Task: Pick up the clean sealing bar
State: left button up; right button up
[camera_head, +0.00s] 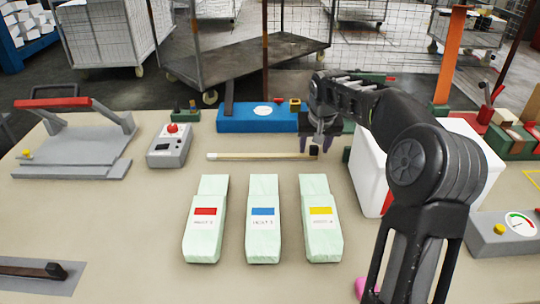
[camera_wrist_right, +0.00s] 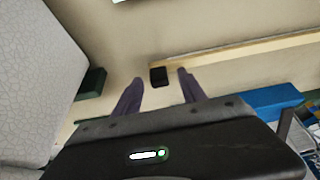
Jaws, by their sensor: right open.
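The clean sealing bar, a pale thin bar (camera_head: 255,156) with a black end, lies on the table behind the three pale green packs in the head view. In the right wrist view the bar (camera_wrist_right: 235,54) runs from the middle to the right edge. My right gripper (camera_head: 317,145) is over the bar's black right end, fingers pointing down. In the wrist view its open fingers (camera_wrist_right: 160,78) stand on either side of the black end (camera_wrist_right: 159,76), with gaps visible. Whether the fingertips are at table height is hard to tell. My left gripper is not in view.
Pale green packs with red (camera_head: 205,220), blue (camera_head: 263,220) and yellow (camera_head: 320,220) labels lie in front. A blue box (camera_head: 250,119) is behind the bar. A white bin (camera_head: 367,175) stands right. A dark bar (camera_head: 35,270) lies on a grey plate front left.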

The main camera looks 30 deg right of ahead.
jog(key=shift+c, duration=0.6)
grip_shut()
jog(key=shift+r, duration=0.1)
dwell(0.3)
